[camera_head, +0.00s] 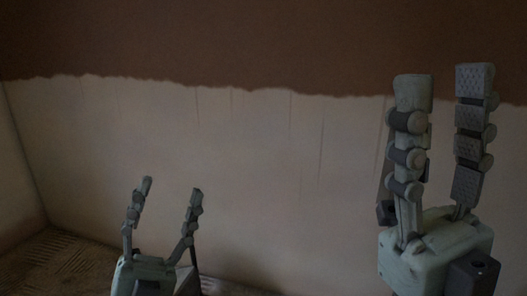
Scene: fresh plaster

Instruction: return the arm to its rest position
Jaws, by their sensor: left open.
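My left gripper (171,187) shows at the lower left in the head view. Its two fingers point up and stand apart, with nothing between them. My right gripper (444,88) is larger in the picture, at the right. Its two fingers also point up with a gap between them, and I see nothing held there. Both grippers appear in front of the wall. The arms behind the gripper bodies are mostly below the picture.
A wall (270,170) fills the background, pale below and brown above, with an uneven boundary and thin dark streaks. A side wall (18,170) meets it at the left. A textured brown floor (60,262) shows at the lower left.

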